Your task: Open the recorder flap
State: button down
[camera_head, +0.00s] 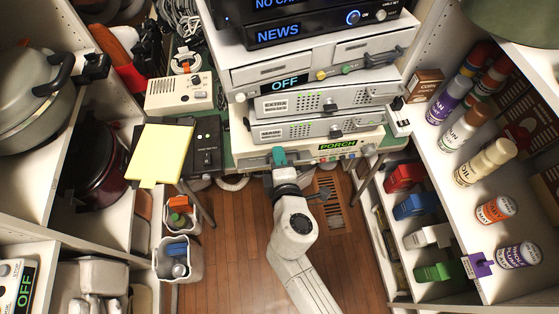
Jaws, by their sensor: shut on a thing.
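A stack of pale electronic units stands at the back centre. The lowest unit (310,153) has a green PORCH display. My gripper (279,157) is at the left part of this unit's front, with its teal end against it. It is shut on a small part there, which the gripper mostly hides. Higher up, a unit with a blue OFF display (285,83) has two panels above it, a left one (265,70) and a right one (362,48). Both look closed. No label names the recorder, so I cannot tell which panel is its flap.
EXTRA (290,103) and MAIN (290,130) units sit between. A yellow sheet (160,154) and bins (178,259) are at left. Wooden floor (230,250) is clear around my arm.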

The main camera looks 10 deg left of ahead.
jog(key=c, duration=1.6)
grip_release()
jog(key=shift+r, duration=0.15)
jog(key=shift+o, duration=0.2)
jog(key=shift+s, duration=0.1)
jog(key=shift+s+d, duration=0.1)
jog(key=shift+s, duration=0.15)
jog(key=v, duration=1)
